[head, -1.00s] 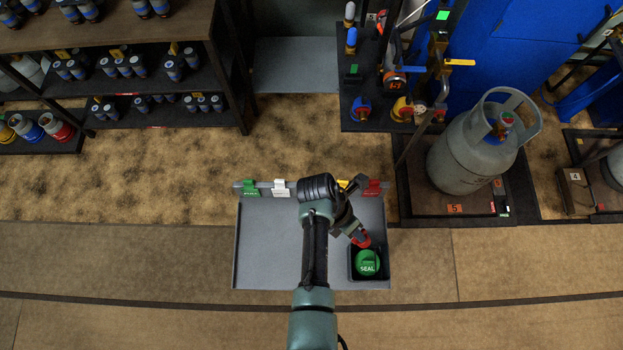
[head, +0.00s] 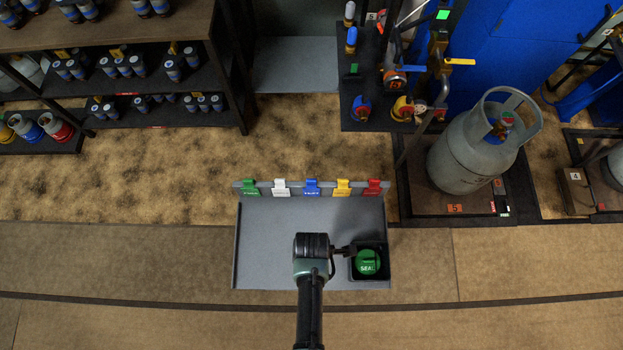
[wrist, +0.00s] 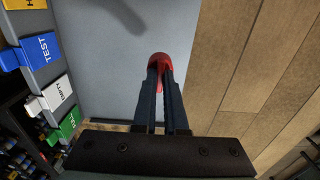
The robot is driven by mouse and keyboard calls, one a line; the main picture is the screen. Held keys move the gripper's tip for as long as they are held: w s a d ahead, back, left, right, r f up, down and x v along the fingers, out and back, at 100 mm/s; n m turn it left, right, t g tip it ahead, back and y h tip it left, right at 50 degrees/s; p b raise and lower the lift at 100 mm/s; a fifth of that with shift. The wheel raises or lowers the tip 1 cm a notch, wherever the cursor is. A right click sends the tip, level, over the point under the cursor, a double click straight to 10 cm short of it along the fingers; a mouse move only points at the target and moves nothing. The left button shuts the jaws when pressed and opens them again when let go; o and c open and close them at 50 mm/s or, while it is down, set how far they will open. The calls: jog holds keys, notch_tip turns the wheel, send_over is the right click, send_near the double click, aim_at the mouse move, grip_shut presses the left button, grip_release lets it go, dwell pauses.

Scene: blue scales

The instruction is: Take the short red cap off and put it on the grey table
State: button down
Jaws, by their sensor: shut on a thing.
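The red cap (wrist: 158,62) is held between the tips of my gripper (wrist: 160,78) in the wrist view. My fingers are closed around it, and their tips hide part of it. Behind it is the grey table (wrist: 200,25), which has a low back wall in the head view (head: 265,230). I cannot tell whether the cap touches the table.
A black box (head: 384,274) with a green SEAL disc (head: 368,262) stands at the table's right front corner. Coloured tags, including a blue one (head: 312,187), line the back wall. A grey gas cylinder (head: 465,155) stands at the back right. The table's left part is clear.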

notch_tip(320, 180, down, 8)
jog(key=b, duration=0.6)
jog(key=shift+f+b, duration=0.2)
jog(key=shift+b, duration=0.2)
jog(key=c, duration=0.9)
grip_release()
jog(key=shift+r, duration=0.1)
notch_tip(320, 180, up, 13)
jog(key=p, duration=0.3)
jog(key=shift+w, duration=0.1)
